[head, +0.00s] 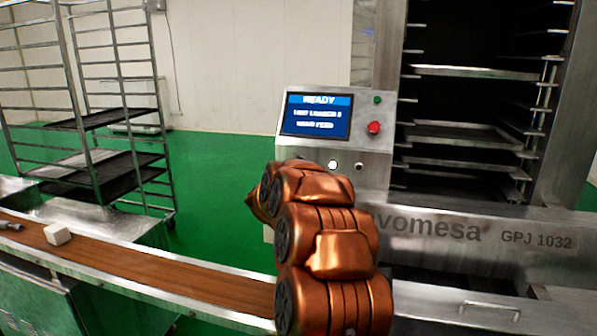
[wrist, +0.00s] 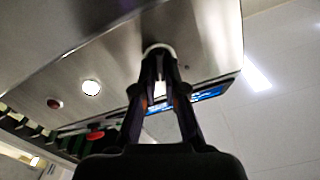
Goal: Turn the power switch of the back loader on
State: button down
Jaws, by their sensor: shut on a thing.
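The control panel (head: 376,160) of the machine stands in the middle of the head view, with a lit blue screen (head: 317,115) reading "READY". In the wrist view my gripper (wrist: 160,58) reaches the metal panel face (wrist: 205,30). Its two fingers come together on a small round switch with a pale ring (wrist: 158,46). The fingers cover most of this switch, so its turned position cannot be told. A white round light (wrist: 91,88) and a dark red one (wrist: 54,103) sit beside it. In the head view my arm hides the gripper and the switch.
A red knob (head: 374,128) and a green button (head: 377,100) are right of the screen. A conveyor (head: 150,268) with a pale block (head: 57,234) runs at left. A wheeled rack (head: 110,120) stands behind it. Shelves with trays (head: 465,135) fill the machine at right.

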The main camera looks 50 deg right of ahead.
jog(key=m+b, duration=0.2)
jog(key=m, duration=0.1)
jog(key=shift+f, duration=0.2)
jog(key=shift+s+r+m+b, duration=0.1)
jog(key=shift+m+b, duration=0.25)
jog(key=shift+m, duration=0.35)
jog(key=c, duration=1.2)
grip_release()
jog(key=shift+c, duration=0.2)
jog(key=shift+a, duration=0.1)
jog(key=v, duration=1.1)
jog(key=shift+s+a, duration=0.25)
jog(key=shift+a, duration=0.05)
